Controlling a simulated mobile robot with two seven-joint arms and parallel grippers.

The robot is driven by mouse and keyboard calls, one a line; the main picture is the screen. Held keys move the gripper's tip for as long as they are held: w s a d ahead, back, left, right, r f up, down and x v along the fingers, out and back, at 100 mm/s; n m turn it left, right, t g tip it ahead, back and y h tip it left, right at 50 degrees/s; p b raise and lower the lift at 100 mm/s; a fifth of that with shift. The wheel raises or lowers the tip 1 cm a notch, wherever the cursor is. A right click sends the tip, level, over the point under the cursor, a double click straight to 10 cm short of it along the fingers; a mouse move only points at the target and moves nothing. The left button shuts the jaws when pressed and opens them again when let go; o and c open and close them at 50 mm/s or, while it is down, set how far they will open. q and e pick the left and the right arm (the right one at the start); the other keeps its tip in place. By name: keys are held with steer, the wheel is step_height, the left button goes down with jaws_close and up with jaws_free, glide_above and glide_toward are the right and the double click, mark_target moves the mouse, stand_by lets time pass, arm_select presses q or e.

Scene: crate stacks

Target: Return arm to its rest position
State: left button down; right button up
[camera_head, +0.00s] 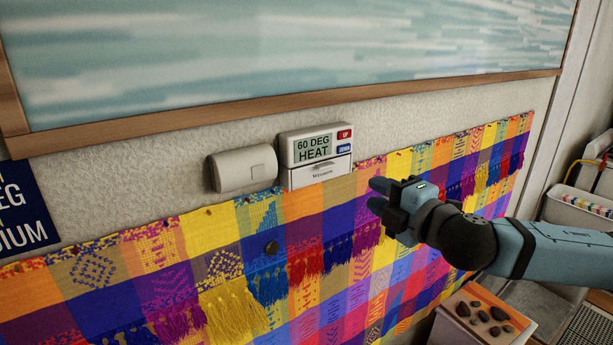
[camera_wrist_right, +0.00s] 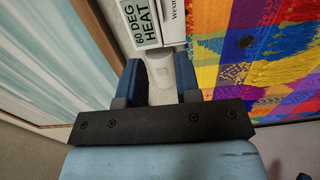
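My right arm (camera_head: 545,252) comes in from the right side of the head view and reaches left in front of the wall. Its gripper (camera_head: 379,195) is in front of the colourful cloth, to the right of and a little below the thermostat (camera_head: 313,147). In the right wrist view the two blue fingers of the gripper (camera_wrist_right: 160,78) are spread apart with nothing between them. The thermostat display reads "60 DEG HEAT", with a red UP and a blue DOWN button. My left gripper is not in view.
A beige rounded box (camera_head: 243,168) is on the wall left of the thermostat. A framed picture (camera_head: 290,50) hangs above. The fringed cloth (camera_head: 225,265) covers the wall below. A box with dark stones (camera_head: 484,312) stands at lower right, near a white container (camera_head: 578,205).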

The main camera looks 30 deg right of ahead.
steer(key=shift+f, duration=0.1)
step_height(320, 180, down, 29)
steer(key=s+a+m+g, duration=0.3)
steer(key=m+g, duration=0.2)
steer(key=m, duration=0.4)
steer(key=s+a+f+m+g, duration=0.1)
steer(key=s+a+f+m, duration=0.2)
steer(key=s+a+f, duration=0.3)
steer(key=s+a+f+m+y, duration=0.1)
steer(key=s+a+f+m, duration=0.3)
steer(key=f, duration=0.8)
steer(key=s+a, duration=0.2)
steer(key=a, duration=0.2)
steer(key=shift+a+f+g+y, duration=0.3)
steer(key=shift+a+f+g, duration=0.05)
steer(key=shift+g, duration=0.05)
steer(key=shift+s+d, duration=0.1)
